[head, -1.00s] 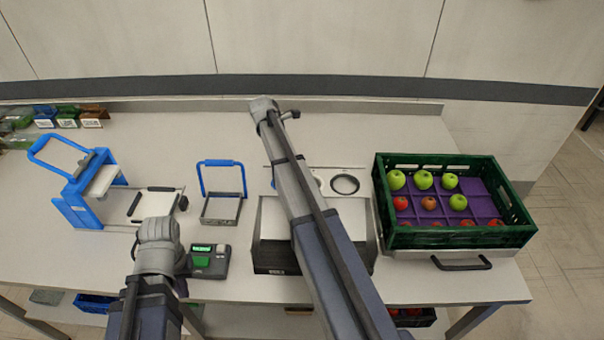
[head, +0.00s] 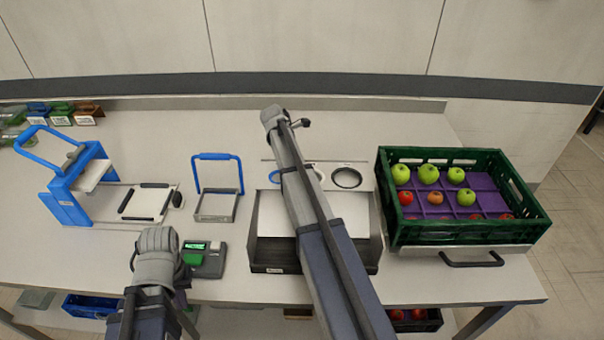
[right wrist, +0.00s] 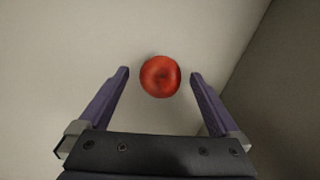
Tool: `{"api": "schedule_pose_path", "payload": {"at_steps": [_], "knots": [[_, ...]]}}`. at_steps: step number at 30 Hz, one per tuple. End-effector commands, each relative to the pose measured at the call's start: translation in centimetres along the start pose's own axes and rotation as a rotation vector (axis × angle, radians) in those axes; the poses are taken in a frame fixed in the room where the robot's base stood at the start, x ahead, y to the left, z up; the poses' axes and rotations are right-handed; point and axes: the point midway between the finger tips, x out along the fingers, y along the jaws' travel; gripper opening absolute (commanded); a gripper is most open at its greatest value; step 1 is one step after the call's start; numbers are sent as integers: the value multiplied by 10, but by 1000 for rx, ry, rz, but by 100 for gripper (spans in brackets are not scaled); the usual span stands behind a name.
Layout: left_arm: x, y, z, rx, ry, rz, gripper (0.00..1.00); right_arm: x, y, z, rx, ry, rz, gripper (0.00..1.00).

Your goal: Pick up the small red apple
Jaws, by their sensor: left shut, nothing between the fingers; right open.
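A small red apple (right wrist: 160,76) shows in the right wrist view on a pale surface. My right gripper (right wrist: 160,73) is open, with one finger to each side of the apple and visible gaps between. In the head view my right arm reaches across the middle of the bench; its fingers and this apple cannot be made out there. My left gripper (head: 183,282) is low at the left, by the bench's front edge, mostly hidden by its own wrist, shut and empty.
A green crate (head: 470,237) with a purple insert holds green and red apples at the right. A dark surface (right wrist: 285,95) borders the apple's surface.

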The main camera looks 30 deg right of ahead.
Motion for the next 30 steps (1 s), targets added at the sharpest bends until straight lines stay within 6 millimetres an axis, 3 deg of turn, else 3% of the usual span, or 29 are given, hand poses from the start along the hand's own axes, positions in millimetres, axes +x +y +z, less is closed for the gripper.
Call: {"api": "schedule_pose_path", "payload": {"at_steps": [8,30], "knots": [[2,0,0,0,0,0,0,3,0,0,-1,1,0,98],[2,0,0,0,0,0,0,3,0,0,-1,1,0,14]]}}
